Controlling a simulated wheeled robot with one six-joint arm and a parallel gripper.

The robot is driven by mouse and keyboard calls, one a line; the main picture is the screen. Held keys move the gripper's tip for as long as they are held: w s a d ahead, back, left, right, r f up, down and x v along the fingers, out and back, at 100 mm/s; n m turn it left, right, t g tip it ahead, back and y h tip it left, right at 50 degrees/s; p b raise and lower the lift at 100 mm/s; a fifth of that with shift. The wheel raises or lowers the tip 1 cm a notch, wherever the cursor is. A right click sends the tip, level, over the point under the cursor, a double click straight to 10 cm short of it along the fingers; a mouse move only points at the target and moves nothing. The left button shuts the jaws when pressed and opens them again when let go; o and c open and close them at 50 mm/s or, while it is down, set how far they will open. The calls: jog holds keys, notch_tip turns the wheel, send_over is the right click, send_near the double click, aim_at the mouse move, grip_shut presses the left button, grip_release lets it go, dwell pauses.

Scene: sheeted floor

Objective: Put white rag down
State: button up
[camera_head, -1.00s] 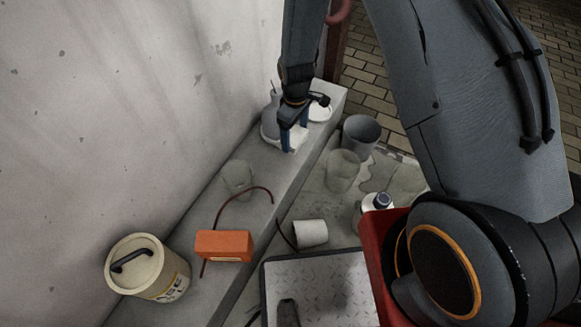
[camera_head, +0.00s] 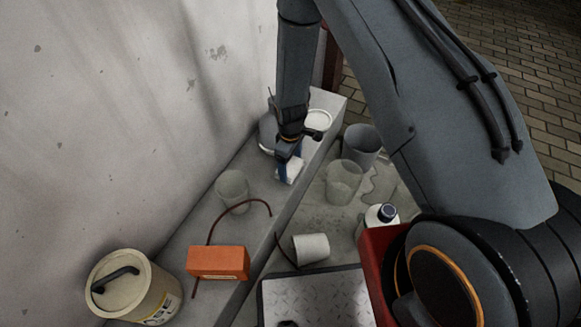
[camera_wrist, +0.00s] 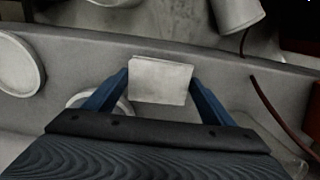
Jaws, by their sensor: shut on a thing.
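The white rag (camera_head: 290,170) is a small pale block-like fold in the head view. My gripper (camera_head: 288,160) is shut on it, over the far part of the grey concrete ledge (camera_head: 262,228). In the wrist view the rag (camera_wrist: 161,80) sits between the two blue fingers of my gripper (camera_wrist: 160,82). The ledge shows below it. I cannot tell whether the rag touches the ledge.
On the ledge are a grey jug (camera_head: 267,132), a white round lid (camera_head: 318,121), a clear cup (camera_head: 232,187), an orange box (camera_head: 218,262) and a cream tub (camera_head: 133,286).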

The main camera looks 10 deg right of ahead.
jog(key=shift+f, duration=0.7)
jog(key=shift+f, duration=0.1)
jog(key=o, duration=1.2)
